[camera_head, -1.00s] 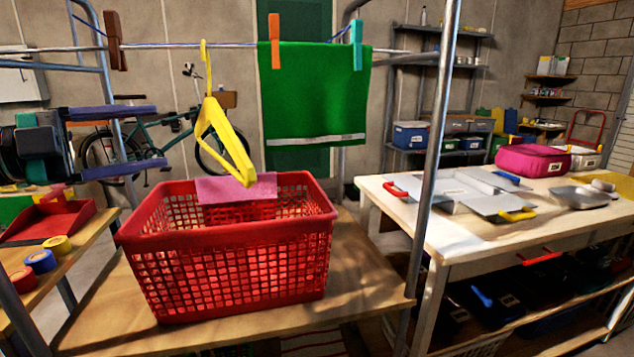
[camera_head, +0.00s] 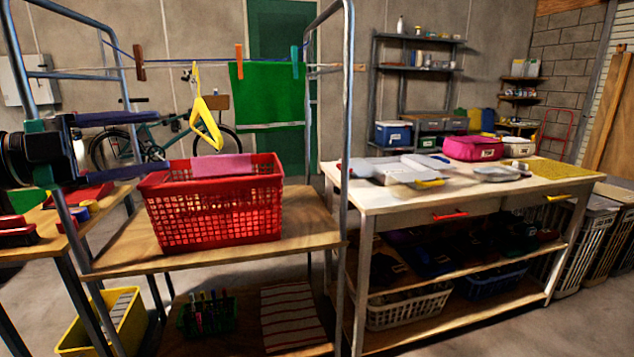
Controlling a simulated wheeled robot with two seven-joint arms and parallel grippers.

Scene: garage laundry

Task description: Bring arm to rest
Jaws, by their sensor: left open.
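My left gripper (camera_head: 122,145) is at the left of the head view, its two dark purple fingers spread apart with nothing between them. It is left of the red basket (camera_head: 215,222) and apart from it. A pink cloth (camera_head: 222,167) hangs over the basket's far rim. A yellow hanger (camera_head: 206,120) hangs on the line above the basket. A green cloth (camera_head: 265,95) is pegged to the line with an orange peg (camera_head: 239,62) and a teal peg (camera_head: 294,60). My right gripper does not show.
The basket stands on a wooden rack shelf (camera_head: 305,215) between metal posts. A white-topped workbench (camera_head: 390,200) is at the right, with trays and a pink bag (camera_head: 472,148). A yellow bin (camera_head: 105,325) is on the floor at lower left. Bare floor shows at lower right.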

